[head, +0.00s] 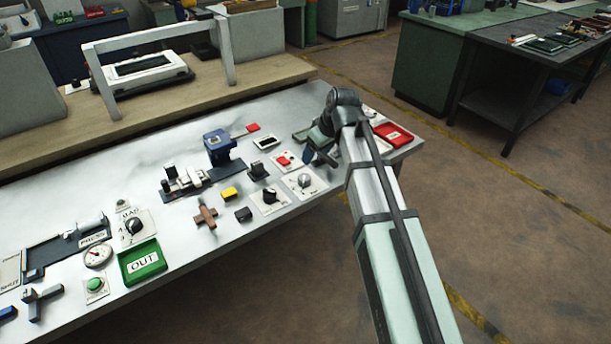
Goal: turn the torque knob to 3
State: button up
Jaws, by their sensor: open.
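Several round knobs sit on white plates on the bench. A black knob (269,196) and a silver knob (304,181) are near the bench's front edge. Another black knob (134,226) is on the left, on a plate whose lettering is hard to read. The plate markings are too small to tell which knob is torque or where each points. My gripper (317,155) is open and small in view, just above and right of the silver knob. I see nothing between its fingers, and my arm partly hides the bench behind it.
A red switch (284,160) is left of my gripper. A red tray (393,135) is to its right, near the bench's corner. A green OUT tray (142,262), a gauge (98,254) and a green button (95,285) are at left.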

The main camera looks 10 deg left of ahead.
aim_at(305, 177)
jog(key=shift+n, duration=0.6)
jog(key=x, duration=1.3)
jog(key=shift+f, duration=0.4)
jog(key=shift+c, duration=0.4)
jog(key=c, duration=1)
jog(key=shift+o, duration=0.2)
